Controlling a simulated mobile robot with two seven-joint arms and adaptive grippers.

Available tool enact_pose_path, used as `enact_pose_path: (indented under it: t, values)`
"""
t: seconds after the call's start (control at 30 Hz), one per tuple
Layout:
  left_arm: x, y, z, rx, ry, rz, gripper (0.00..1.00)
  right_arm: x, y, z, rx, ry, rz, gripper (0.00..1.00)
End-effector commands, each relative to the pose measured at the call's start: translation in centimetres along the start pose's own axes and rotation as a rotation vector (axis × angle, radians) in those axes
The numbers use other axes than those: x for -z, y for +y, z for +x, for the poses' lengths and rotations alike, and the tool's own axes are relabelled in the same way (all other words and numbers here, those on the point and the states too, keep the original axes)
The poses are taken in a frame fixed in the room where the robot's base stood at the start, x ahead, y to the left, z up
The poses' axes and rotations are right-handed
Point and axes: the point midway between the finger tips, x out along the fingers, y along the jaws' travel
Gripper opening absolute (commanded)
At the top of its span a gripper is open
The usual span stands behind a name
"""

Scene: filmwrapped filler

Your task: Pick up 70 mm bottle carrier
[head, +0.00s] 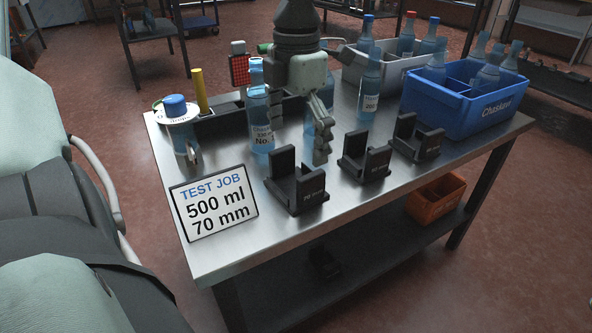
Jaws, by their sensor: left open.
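Three black carriers stand in a row along the front of the metal table: a near-left one (297,192), a middle one (364,165) and a right one (417,143). Each has upright walls and a small label on its front. The labels are too small to read surely, so I cannot tell which is the 70 mm one. My left gripper (299,136) hangs open with fingers pointing down, behind and above the near-left carrier. It appears apart from that carrier. A blue bottle (311,118) stands partly hidden behind its fingers. My right gripper is not in view.
A sign (213,201) reads "TEST JOB 500 ml 70 mm" at the table's front left. A labelled bottle (261,138) stands beside my gripper, another bottle (369,88) behind the carriers. A blue crate (452,108) and grey crate (391,76) hold bottles. An orange bin (436,203) sits below.

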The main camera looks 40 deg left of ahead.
Motion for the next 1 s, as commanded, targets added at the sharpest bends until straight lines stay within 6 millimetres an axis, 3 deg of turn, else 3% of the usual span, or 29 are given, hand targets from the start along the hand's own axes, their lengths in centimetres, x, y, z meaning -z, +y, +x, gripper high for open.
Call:
enact_pose_path:
  t: [0.3,0.57,0.9,1.0]
  values:
    - [0.1,0.2,4.4,0.001,0.001,-0.001,1.0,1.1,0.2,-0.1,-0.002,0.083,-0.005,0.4]
    - [0.0,0.2,4.7,0.0,-0.001,-0.001,1.0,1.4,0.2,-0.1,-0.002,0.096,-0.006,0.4]
    - [0.0,0.2,4.7,0.0,-0.001,-0.001,0.6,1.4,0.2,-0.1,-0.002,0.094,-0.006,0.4]
    - [0.0,0.2,4.6,-0.001,-0.001,0.0,0.59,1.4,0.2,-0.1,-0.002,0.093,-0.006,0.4]
